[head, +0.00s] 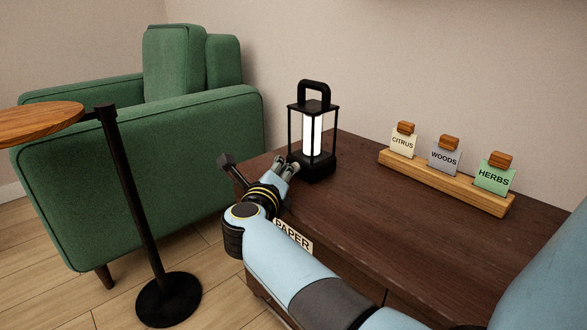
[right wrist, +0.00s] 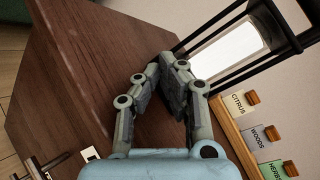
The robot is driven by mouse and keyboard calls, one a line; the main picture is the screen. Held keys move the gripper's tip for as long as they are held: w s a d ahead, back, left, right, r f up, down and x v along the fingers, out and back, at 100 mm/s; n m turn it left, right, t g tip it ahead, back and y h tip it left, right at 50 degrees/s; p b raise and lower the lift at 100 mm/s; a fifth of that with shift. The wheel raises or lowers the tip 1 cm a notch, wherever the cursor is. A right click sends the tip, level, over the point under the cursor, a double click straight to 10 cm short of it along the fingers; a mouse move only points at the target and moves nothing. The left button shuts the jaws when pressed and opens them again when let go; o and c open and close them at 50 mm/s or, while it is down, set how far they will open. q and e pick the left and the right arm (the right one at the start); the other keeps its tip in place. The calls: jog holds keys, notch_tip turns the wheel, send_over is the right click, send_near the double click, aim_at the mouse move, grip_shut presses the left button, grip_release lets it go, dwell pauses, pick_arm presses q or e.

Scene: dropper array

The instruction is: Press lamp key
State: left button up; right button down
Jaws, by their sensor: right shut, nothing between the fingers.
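A black lantern-style lamp (head: 313,140) with a top handle and a bright white panel stands upright near the far left corner of the dark wooden cabinet top (head: 400,215). Its lit panel and black bars also show at the top of the right wrist view (right wrist: 232,50). My right gripper (head: 294,166) is shut and empty, just in front of the lamp's base at the left. In the right wrist view its fingertips (right wrist: 172,75) are beside the lamp's lower part. I cannot tell whether they touch it. I cannot make out the lamp's key. My left gripper is not in view.
A PAPER label (head: 294,237) is on the cabinet's front. A green armchair (head: 150,165) and a round side table (head: 40,122) stand left.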

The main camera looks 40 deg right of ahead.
jog(key=shift+d, duration=0.1)
dwell(0.4)
jog(key=shift+d, duration=0.35)
jog(key=shift+a, duration=0.45)
